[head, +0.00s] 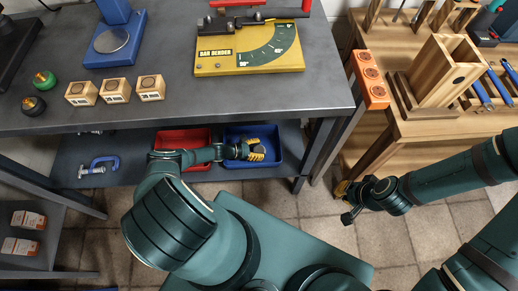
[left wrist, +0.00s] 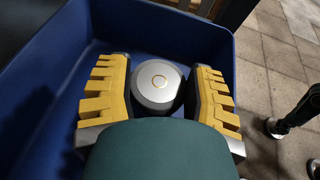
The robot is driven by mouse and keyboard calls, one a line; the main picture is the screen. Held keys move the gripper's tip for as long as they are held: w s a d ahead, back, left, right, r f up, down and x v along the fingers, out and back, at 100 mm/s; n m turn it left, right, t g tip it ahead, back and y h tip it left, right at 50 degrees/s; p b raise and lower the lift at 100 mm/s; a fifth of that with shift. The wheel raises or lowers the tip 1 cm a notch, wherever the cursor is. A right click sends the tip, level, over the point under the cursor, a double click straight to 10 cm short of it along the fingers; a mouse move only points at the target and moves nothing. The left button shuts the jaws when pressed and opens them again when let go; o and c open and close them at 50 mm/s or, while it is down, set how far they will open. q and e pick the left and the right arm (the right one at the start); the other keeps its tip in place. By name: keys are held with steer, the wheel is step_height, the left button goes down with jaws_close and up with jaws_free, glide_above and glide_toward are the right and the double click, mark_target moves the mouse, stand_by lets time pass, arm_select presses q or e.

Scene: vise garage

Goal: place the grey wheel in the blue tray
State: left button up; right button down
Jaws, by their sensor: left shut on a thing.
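The blue tray (head: 233,133) sits on the lower shelf under the grey bench, right beside a red tray. My left gripper (head: 257,152) reaches inside the blue tray. In the left wrist view my left gripper (left wrist: 157,90) has its yellow fingers on both sides of the grey wheel (left wrist: 153,78), shut on it. The blue tray (left wrist: 50,62) surrounds the fingers and the wheel there. Whether the wheel touches the tray floor cannot be told. My right gripper (head: 345,191) hangs over the tiled floor, too small to tell open or shut.
The red tray (head: 180,136) is partly behind my left arm. The grey bench top (head: 170,58) overhangs the shelf, and a bench leg (head: 318,150) stands right of the blue tray. A blue clamp (head: 100,164) lies on the shelf at left. A wooden bench stands at right.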

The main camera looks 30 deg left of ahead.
arm_select(q)
steer(key=shift+r, duration=0.2)
steer(key=shift+f, duration=0.5)
steer(key=shift+f, duration=0.15)
steer(key=o, duration=1)
steer(key=shift+c, duration=0.2)
steer(key=shift+r, duration=0.45)
steer(key=p+v, duration=0.2)
steer(key=v, duration=1)
steer(key=shift+r, duration=0.2)
steer(key=shift+s+d, duration=0.1)
